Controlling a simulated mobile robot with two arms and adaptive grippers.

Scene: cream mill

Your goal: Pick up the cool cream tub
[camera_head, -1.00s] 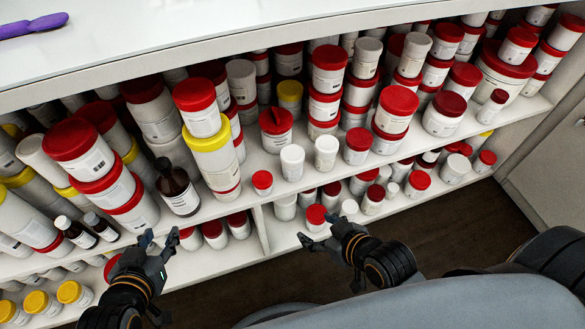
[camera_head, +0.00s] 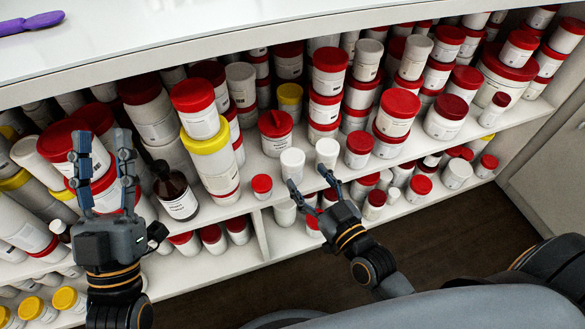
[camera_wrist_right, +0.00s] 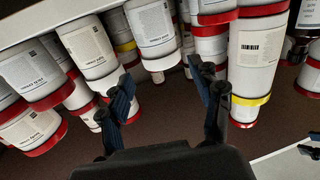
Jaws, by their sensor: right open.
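Two small white-lidded tubs stand at the front of the upper shelf in the head view, a left one (camera_head: 292,163) and a right one (camera_head: 327,152). I cannot read their labels, so I cannot tell which tub is the cool cream. My right gripper (camera_head: 307,180) is open and empty just in front of and below these two tubs, its fingertips near them. In the right wrist view, its open fingers (camera_wrist_right: 166,95) face jars that appear upside down. My left gripper (camera_head: 101,140) is open and empty in front of large red-lidded jars at the left.
The upper shelf (camera_head: 262,183) is crowded with red-lidded jars. A yellow-lidded jar (camera_head: 212,165) and a dark bottle (camera_head: 177,190) stand left of the white tubs. A small red-lidded jar (camera_head: 262,186) stands close by. A lower shelf holds more jars. Dark floor (camera_head: 455,228) is clear at the right.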

